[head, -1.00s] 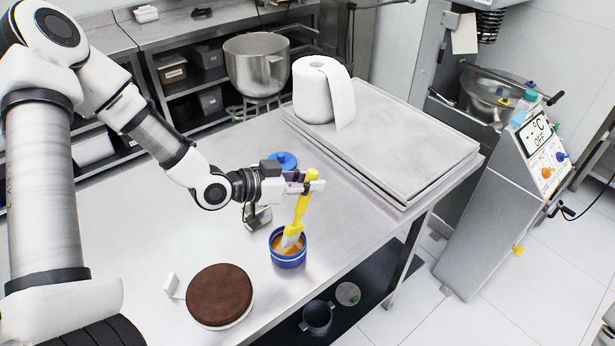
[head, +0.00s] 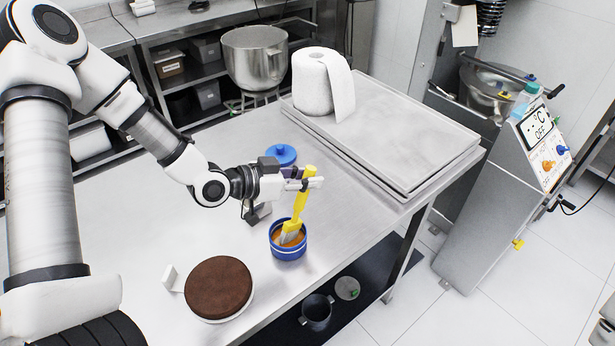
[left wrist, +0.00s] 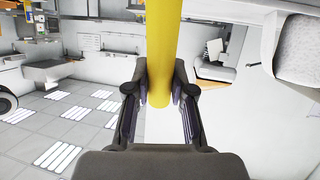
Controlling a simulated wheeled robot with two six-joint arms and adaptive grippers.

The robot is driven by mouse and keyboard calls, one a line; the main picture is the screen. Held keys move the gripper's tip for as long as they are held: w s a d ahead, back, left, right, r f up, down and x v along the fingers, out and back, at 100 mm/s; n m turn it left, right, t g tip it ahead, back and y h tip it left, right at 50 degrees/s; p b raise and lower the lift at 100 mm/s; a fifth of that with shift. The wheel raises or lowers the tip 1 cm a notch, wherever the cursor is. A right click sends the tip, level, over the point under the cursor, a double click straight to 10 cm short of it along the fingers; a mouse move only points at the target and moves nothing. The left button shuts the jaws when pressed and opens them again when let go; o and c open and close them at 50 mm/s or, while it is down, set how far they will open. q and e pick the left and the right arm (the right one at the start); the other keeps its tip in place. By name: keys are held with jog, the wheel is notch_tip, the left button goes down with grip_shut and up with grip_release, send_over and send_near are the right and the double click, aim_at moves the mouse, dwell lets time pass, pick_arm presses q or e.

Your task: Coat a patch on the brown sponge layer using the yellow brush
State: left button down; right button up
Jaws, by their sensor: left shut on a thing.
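The brown sponge layer (head: 218,287) lies on a round white board at the front of the metal table. The yellow brush (head: 299,208) stands nearly upright, bristles down in a blue tub (head: 289,251) of orange-brown liquid. My left gripper (head: 308,184) is shut on the brush handle above the tub. The handle also shows between the fingers in the left wrist view (left wrist: 161,50). The lower bristles are hidden inside the tub. My right gripper is not in view.
A blue lid (head: 281,155) lies behind the tub. Metal trays (head: 400,140) and a paper roll (head: 318,85) occupy the back right of the table (head: 130,215). The table is clear between the sponge and the tub.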

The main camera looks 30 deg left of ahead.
aim_at(308, 167)
pick_arm(q)
jog(key=shift+f+b, duration=0.35)
jog(key=shift+f, duration=0.15)
dwell(1.0)
notch_tip(308, 167, up, 7)
jog(key=p, duration=0.6)
jog(key=shift+r, duration=0.1)
dwell(0.4)
